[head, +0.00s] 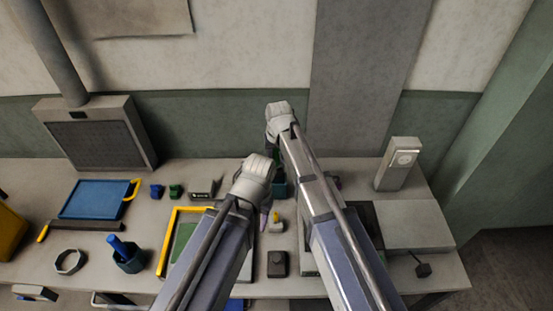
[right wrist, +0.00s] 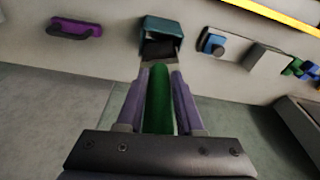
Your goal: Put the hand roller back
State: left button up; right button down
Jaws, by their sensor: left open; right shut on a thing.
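My right gripper (right wrist: 158,105) is shut on the green handle of the hand roller (right wrist: 158,95). The handle runs from between the purple fingers toward a teal open holder (right wrist: 153,24) with a dark inside. The roller's far end is at the holder's mouth; I cannot tell whether it is inside or only in front of it. In the head view my right gripper (head: 275,152) is above the back of the bench, and a bit of the teal holder (head: 280,188) shows below it. My left gripper (head: 264,212) is open and lower, over the middle of the bench.
A blue tray (head: 95,199), a blue cup (head: 129,261), a yellow-framed green mat (head: 186,236) and small blue and green blocks (head: 176,191) are on the left. A grey upright device (head: 398,165) stands right.

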jog(key=shift+f+b, duration=0.6)
jog(key=shift+f, duration=0.05)
jog(key=c, duration=0.5)
grip_release()
jog(key=shift+c, duration=0.2)
jog(key=shift+r, duration=0.1)
jog(key=shift+r+p, duration=0.75)
jog(key=shift+p, duration=0.1)
notch_tip(320, 180, up, 11)
jog(key=s+p, duration=0.2)
jog(key=p, duration=0.9)
jog(key=shift+d+r, duration=0.15)
jog(key=shift+r, duration=0.05)
jog(key=shift+s, duration=0.1)
